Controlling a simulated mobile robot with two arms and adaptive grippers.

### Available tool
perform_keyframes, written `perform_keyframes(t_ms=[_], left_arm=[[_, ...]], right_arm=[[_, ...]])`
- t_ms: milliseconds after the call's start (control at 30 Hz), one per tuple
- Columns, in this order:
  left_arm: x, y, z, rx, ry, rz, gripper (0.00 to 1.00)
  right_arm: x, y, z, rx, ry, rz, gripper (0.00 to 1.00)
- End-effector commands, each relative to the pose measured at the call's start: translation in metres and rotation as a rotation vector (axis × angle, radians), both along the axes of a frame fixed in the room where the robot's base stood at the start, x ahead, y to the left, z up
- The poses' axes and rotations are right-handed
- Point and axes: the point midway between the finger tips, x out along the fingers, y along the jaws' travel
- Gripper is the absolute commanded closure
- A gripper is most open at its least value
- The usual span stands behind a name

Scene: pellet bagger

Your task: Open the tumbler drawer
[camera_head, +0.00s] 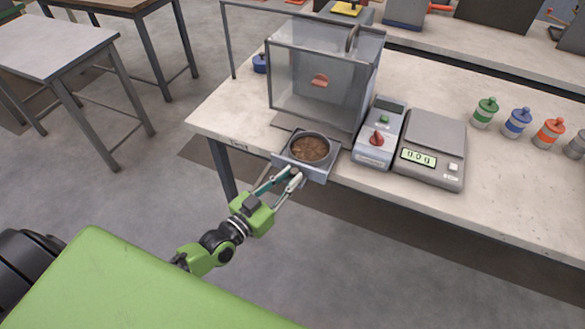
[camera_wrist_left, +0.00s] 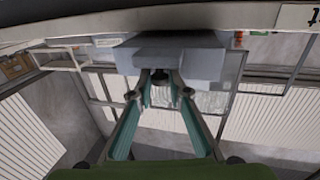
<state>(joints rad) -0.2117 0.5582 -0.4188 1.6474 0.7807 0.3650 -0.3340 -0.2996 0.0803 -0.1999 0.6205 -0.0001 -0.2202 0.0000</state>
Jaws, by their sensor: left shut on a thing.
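The tumbler drawer (camera_head: 318,174) is a grey tray holding a round dark cup (camera_head: 310,149) with brown contents. It sticks out past the front edge of the bench, below the clear tumbler box (camera_head: 318,85). My left gripper (camera_head: 283,180) is at the drawer's front and is shut on its knob. In the left wrist view, the gripper fingers (camera_wrist_left: 160,90) close around a small dark knob under the grey drawer front (camera_wrist_left: 172,60). The contact itself is partly hidden by the fingertips. My right gripper is not in view.
Right of the tumbler stand a control box with a red knob (camera_head: 376,139) and a scale (camera_head: 434,150) reading 0.0. Several coloured bottles (camera_head: 518,122) stand farther right. The floor left of the bench is open, with a grey table (camera_head: 50,45) beyond.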

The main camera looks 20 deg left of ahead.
Motion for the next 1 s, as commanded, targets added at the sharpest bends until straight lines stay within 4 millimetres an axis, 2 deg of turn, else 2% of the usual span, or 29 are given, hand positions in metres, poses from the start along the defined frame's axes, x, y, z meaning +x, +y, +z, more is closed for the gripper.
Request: perform_keyframes(t_ms=[333, 367, 400, 767, 867, 1000], left_arm=[[-0.001, 0.0, 0.0, 0.0, -0.001, 0.0, 1.0], [-0.001, 0.0, 0.0, 0.0, -0.001, 0.0, 0.75], [-0.001, 0.0, 0.0, 0.0, -0.001, 0.0, 0.66], [-0.002, 0.0, 0.0, 0.0, 0.0, 0.0, 0.66], [-0.009, 0.003, -0.001, 0.001, 0.002, 0.0, 0.66], [-0.031, 0.009, -0.002, 0.002, 0.004, -0.001, 0.66]], right_arm=[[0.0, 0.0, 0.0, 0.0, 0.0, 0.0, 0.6], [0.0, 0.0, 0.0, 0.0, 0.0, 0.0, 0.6], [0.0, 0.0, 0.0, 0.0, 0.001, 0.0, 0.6], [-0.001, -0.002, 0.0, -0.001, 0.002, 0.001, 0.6], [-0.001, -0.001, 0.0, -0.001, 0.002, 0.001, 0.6], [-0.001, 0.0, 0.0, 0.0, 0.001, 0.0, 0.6]])
